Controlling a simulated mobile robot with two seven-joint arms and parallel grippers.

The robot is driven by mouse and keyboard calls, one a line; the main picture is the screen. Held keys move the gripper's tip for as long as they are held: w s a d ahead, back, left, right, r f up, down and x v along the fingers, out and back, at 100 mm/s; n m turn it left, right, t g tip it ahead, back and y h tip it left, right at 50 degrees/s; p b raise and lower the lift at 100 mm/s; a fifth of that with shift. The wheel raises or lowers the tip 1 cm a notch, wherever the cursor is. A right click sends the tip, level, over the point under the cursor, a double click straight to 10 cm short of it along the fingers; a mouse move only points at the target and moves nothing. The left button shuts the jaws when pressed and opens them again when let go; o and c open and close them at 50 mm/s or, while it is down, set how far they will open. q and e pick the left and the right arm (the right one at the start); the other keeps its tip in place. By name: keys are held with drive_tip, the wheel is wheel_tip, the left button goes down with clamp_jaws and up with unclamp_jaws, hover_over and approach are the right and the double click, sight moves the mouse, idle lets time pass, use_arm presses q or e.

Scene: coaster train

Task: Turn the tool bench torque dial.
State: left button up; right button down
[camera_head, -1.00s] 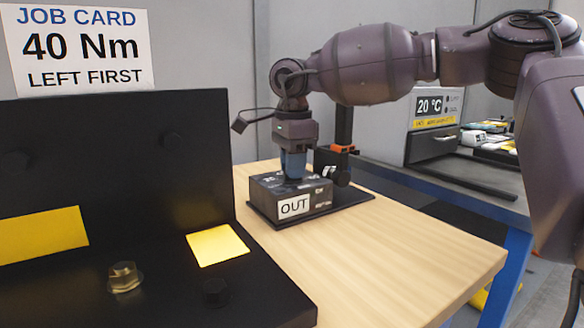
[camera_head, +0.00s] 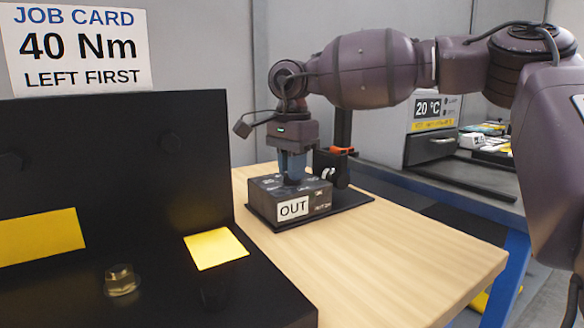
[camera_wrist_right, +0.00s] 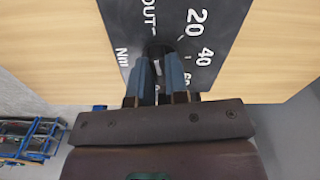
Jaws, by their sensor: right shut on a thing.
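The torque dial (camera_wrist_right: 158,51) is a small dark knob on top of a dark box labelled OUT (camera_head: 318,201). The box stands on a black base plate on the wooden bench. My right gripper (camera_head: 293,177) points straight down over the box with its blue fingers shut on the dial, and it also shows in the right wrist view (camera_wrist_right: 162,72). The fingers hide most of the knob. The scale around it shows 20, 40, Nm and OUT, but I cannot tell where the dial points. My left gripper is not in view.
A black fixture (camera_head: 120,190) with yellow patches and a brass-coloured bolt (camera_head: 121,281) stands at the left. A job card (camera_head: 80,47) above it reads 40 Nm, left first. A black post with an orange clip rises behind the box. The bench's right front (camera_head: 420,255) is clear.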

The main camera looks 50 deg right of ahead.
drive_tip(key=c, duration=1.1)
unclamp_jaws()
drive_tip(key=shift+r, duration=0.1)
use_arm(q)
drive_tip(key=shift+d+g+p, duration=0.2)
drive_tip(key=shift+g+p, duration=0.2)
drive_tip(key=shift+p, duration=0.45)
use_arm(e)
drive_tip(key=shift+r, duration=5.3)
